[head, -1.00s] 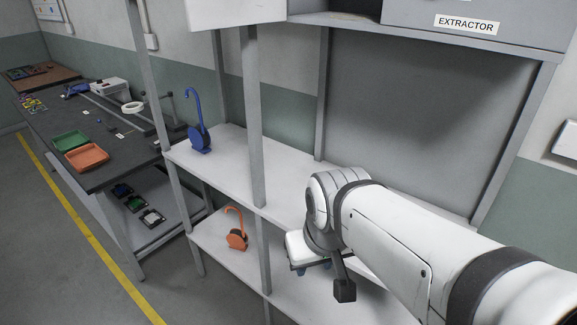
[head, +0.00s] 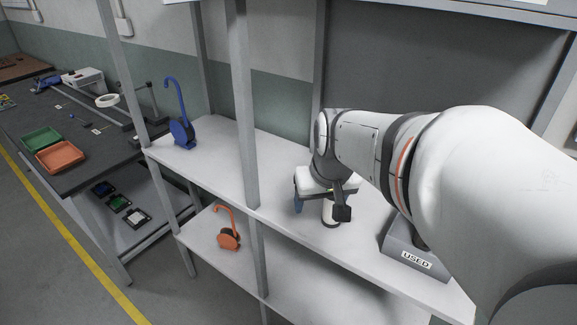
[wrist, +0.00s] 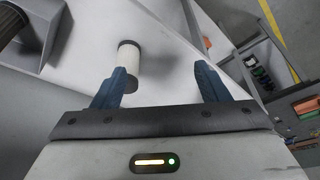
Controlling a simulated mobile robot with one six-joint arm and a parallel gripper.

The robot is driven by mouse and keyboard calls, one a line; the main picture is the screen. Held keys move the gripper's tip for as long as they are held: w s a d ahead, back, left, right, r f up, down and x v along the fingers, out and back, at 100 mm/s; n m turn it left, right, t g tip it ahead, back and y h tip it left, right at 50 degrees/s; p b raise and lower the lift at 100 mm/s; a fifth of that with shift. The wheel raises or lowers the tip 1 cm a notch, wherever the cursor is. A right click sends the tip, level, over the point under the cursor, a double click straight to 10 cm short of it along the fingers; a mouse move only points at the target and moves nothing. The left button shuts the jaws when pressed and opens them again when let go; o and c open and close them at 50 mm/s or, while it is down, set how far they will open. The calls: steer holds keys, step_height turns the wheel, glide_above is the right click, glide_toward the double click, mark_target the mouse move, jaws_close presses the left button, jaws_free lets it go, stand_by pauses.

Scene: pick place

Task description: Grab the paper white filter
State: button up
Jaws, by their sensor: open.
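The white filter (head: 329,211), a paper-white cylinder with a dark end, stands on the white shelf (head: 375,237), partly hidden by my gripper in the head view. In the wrist view the filter (wrist: 131,61) is ahead of my gripper (wrist: 160,78), close to the left finger and well apart from the right one. My gripper is open with blue fingers and nothing held. In the head view my gripper (head: 314,200) is at the filter, with one blue finger showing to its left. Contact cannot be told.
A grey bin labelled USED (head: 416,258) stands right of the filter, with a dark cylinder in it. A shelf post (head: 243,110) rises to the left. A blue hook-shaped item (head: 181,130) stands on the shelf's left end; an orange one (head: 228,238) is on the lower shelf.

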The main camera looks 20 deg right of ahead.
steer(key=shift+o, duration=0.5)
steer(key=shift+m+h, duration=0.3)
steer(key=shift+m, duration=0.5)
steer(key=w+d+f, duration=0.1)
steer(key=w+d, duration=0.2)
steer(key=w+d+f+b, duration=0.1)
steer(key=w+d+f, duration=0.1)
steer(key=w+d, duration=0.1)
steer(key=w+d+f+b, duration=0.1)
steer(key=w+d, duration=0.2)
steer(key=shift+d+f, duration=0.15)
steer(key=shift+f, duration=0.2)
steer(key=x, duration=0.7)
steer(key=shift+a, duration=0.25)
steer(key=shift+t, duration=0.3)
steer(key=c, duration=1.1)
